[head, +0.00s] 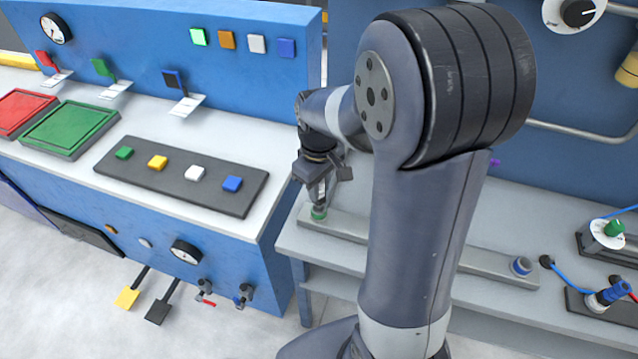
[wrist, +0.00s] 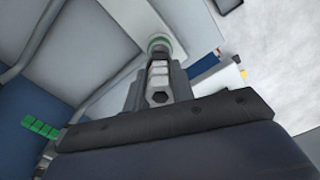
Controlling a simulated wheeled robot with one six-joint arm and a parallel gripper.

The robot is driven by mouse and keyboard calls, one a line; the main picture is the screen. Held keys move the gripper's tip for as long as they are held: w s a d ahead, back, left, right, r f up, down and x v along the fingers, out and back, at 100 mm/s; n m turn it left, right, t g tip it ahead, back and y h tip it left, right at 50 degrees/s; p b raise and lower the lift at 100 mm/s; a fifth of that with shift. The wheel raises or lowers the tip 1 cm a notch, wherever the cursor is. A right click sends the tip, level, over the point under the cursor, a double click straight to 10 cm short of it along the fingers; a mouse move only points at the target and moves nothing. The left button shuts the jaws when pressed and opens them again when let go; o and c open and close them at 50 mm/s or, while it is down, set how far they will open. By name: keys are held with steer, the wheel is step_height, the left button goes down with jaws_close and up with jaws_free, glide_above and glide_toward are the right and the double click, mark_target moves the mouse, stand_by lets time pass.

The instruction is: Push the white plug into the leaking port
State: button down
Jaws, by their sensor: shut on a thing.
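My gripper (head: 319,200) points down at the left end of a long grey bar on the bench. Its jaws are shut on a small green-ringed piece (head: 319,213), which stands at that end of the bar. In the wrist view the fingers (wrist: 161,75) reach to the same green-ringed piece (wrist: 160,44), whose top looks pale. I cannot tell whether a plug and a port are joined there. No separate white plug shows clearly, and no leak is visible. My arm hides the middle of the bar.
A blue-ringed fitting (head: 521,266) stands at the bar's right end (head: 490,262). Blue-hosed fittings (head: 612,292) lie farther right. A blue console (head: 190,255) with a button strip (head: 180,176) stands close to the left of my gripper. A grey pipe (head: 580,130) runs along the back panel.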

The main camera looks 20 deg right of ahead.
steer(key=shift+f+b, duration=1.1)
steer(key=shift+f, duration=0.5)
stand_by(0.9)
steer(key=c, duration=1.1)
jaws_free()
steer(key=shift+r, duration=0.1)
step_height(320, 180, up, 11)
steer(key=shift+f, duration=0.15)
